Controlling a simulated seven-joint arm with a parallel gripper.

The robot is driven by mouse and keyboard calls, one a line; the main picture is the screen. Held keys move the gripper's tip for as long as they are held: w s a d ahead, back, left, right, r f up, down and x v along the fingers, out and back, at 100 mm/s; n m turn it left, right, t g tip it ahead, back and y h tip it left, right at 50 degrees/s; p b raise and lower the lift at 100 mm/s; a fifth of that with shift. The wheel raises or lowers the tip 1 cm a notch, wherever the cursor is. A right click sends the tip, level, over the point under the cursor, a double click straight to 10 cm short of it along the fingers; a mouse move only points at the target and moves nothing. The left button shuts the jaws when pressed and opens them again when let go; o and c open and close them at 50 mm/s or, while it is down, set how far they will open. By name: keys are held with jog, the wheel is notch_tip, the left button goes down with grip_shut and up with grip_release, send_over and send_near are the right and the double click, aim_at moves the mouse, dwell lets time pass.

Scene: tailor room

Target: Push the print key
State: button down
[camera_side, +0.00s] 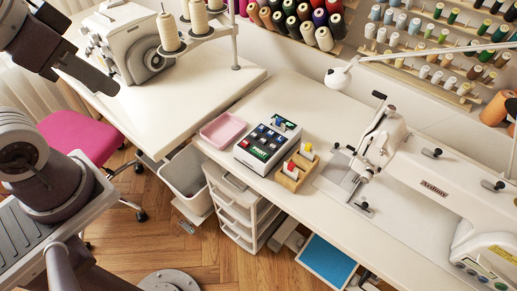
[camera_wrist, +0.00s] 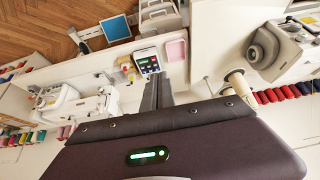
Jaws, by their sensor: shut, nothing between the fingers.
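The keypad device (camera_side: 268,141) is a grey-white box with a dark top, several blue and grey keys, and a green and a blue piece at its back. White lettering that reads PRINT (camera_side: 260,153) is on its front part; which key it marks is hard to tell. The device also shows in the wrist view (camera_wrist: 147,63), small, beyond my fingertips. My gripper (camera_side: 112,88) is at the upper left of the side view, well away from the device and above the table level. In the wrist view its dark fingers (camera_wrist: 160,78) are together, with nothing between them.
A pink tray (camera_side: 222,131) lies left of the device, and a wooden holder (camera_side: 297,170) with red and white pieces right of it. A sewing machine (camera_side: 435,180) stands further right. A serger (camera_side: 130,45) with thread cones is at the upper left. A grey bin (camera_side: 186,172) stands below.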

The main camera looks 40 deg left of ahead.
jog(key=w+a+f+y, duration=0.15)
jog(key=w+f, duration=0.25)
jog(key=w, duration=0.6)
jog(key=h, duration=0.9)
send_over(256, 151)
notch_tip(256, 151, down, 16)
jog(key=f, duration=0.1)
jog(key=shift+s+r+m+y, duration=0.1)
jog(key=shift+r+m+y, duration=0.15)
jog(key=shift+m, duration=0.05)
jog(key=shift+f+t, duration=0.1)
jog(key=shift+t, duration=0.2)
jog(key=shift+f, duration=4.35)
